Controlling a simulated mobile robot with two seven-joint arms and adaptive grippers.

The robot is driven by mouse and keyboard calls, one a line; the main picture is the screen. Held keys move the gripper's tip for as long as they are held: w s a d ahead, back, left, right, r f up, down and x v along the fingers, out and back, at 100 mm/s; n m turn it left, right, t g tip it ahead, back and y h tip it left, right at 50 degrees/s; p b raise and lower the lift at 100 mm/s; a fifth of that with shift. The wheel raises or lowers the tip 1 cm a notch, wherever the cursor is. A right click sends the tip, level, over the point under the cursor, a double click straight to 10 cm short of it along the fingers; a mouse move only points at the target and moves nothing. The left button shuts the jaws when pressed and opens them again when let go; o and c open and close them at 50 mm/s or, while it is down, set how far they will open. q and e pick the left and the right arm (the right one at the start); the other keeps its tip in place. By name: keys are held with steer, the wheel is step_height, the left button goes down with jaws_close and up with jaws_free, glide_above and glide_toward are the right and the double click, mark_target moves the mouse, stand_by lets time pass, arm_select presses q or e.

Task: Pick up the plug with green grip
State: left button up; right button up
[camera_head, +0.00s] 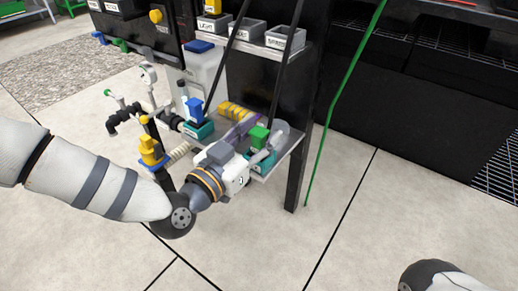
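The plug with green grip (259,136) stands at the right end of a small grey shelf, by a teal block (262,161). My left gripper (238,150) reaches in from the left, just left of the green grip, and covers part of the shelf. Its fingers are small and partly hidden, so I cannot tell whether they are open or shut, or whether they touch the plug. The green plug's lower part is partly hidden. My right gripper is out of view; only a piece of my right arm shows at the bottom right.
A blue-gripped plug (195,108) and a yellow-gripped one (149,148) stand to the left. Labelled grey bins (284,38) sit above. A black post (297,170) and green line (325,140) are at the right. Open floor (370,225) lies in front.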

arm_select(q)
jaws_close()
step_height(320, 180, up, 4)
steer(key=shift+f+p, duration=0.1)
steer(key=shift+p, duration=0.8)
steer(key=s+a+r+p, duration=0.4)
steer(key=s+r+p, duration=0.3)
steer(key=s, duration=0.6)
step_height(320, 180, up, 2)
steer(key=shift+s+r, duration=0.1)
steer(key=shift+s, duration=0.2)
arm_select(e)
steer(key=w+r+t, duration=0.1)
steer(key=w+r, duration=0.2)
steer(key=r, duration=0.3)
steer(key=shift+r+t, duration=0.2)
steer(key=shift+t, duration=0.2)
